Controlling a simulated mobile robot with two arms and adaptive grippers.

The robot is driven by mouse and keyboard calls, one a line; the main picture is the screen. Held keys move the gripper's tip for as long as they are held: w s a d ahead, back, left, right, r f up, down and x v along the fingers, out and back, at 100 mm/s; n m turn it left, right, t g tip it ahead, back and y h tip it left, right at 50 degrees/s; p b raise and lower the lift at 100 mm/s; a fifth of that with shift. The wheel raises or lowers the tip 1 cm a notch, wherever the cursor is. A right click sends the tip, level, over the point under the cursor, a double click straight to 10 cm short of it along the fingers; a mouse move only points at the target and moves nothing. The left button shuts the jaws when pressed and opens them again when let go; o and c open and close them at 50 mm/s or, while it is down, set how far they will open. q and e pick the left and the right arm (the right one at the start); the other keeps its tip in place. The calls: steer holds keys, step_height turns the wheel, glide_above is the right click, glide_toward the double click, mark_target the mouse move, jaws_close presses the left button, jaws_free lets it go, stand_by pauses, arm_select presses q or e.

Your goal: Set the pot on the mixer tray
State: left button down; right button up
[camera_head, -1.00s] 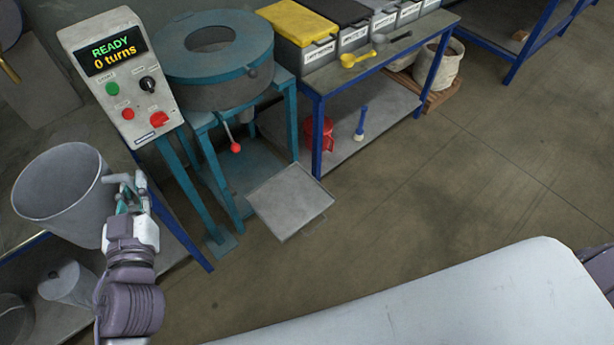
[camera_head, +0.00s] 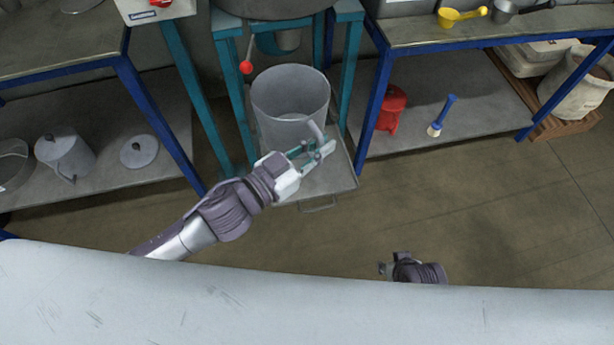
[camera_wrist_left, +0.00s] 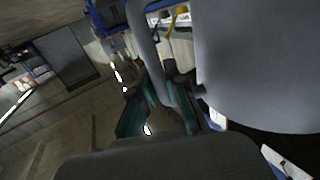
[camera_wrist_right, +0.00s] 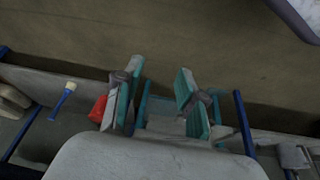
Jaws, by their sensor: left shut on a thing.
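The grey metal pot (camera_head: 290,98) is upright and open at the top, under the mixer in the head view. My left gripper (camera_head: 312,152) is shut on the pot's handle at its front side. The handle (camera_wrist_left: 150,50) also shows between the fingers in the left wrist view, with the pot wall to the right. The grey mixer tray (camera_head: 335,178) lies below the pot. I cannot tell whether the pot's base touches it, as gripper and pot hide that part. My right gripper (camera_wrist_right: 158,100) is empty with its fingers apart, low over the floor.
Teal mixer legs (camera_head: 351,80) stand on both sides of the pot, and a red-knobbed lever (camera_head: 246,67) hangs close to its rim. A blue-legged shelf with a red container (camera_head: 391,108) stands to the right. The front floor is clear.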

arm_select(q)
step_height(320, 180, down, 16)
steer(key=s+d+m+g+h+b, duration=0.2)
steer(key=s+m+g+h+b, duration=0.15)
steer(key=b, duration=0.45)
arm_select(e)
steer(key=w+a+r+t+y+b, duration=0.2)
steer(key=w+r+t, duration=0.4)
steer(key=r, duration=0.4)
steer(key=w+a+r+t+y+b, duration=0.1)
steer(key=w+a+r+t+b, duration=0.2)
steer(key=w+r+t, duration=0.6)
arm_select(q)
steer(key=w+a+f+b, duration=0.2)
steer(key=w+f, duration=0.8)
steer(key=w, duration=0.1)
steer(key=shift+w+a+f+b, duration=0.2)
steer(key=shift+w+b, duration=0.1)
steer(key=shift+w, duration=0.1)
arm_select(e)
steer(key=s+r+t+y, duration=0.1)
steer(key=s+r+t, duration=0.2)
steer(key=r, duration=0.4)
steer(key=s+r+t+y, duration=0.2)
steer(key=s+r+t, duration=0.1)
steer(key=r, duration=0.4)
steer(key=shift+s+a+r+n+t, duration=0.3)
steer(key=shift+s+r+n, duration=0.1)
steer(key=shift+s, duration=0.35)
